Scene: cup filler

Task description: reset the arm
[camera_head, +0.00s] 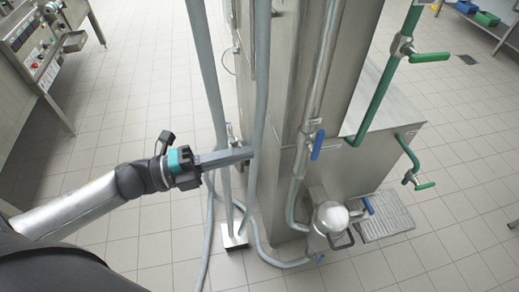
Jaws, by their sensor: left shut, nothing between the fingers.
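My left gripper (249,153) is at the end of my left arm, which comes in from the left. Its grey fingers are shut together with nothing between them, and they point right. In the picture the fingertips lie over the grey hoses in front of the steel machine (376,160). I cannot tell whether they touch a hose. My right gripper is not in view.
Grey hoses (206,70) hang down near the gripper and run along the tiled floor. Pipes with a blue handle (317,145) and green handles (429,57) stand on the right. A control panel (42,45) is at the upper left. The floor (140,75) beyond my arm is clear.

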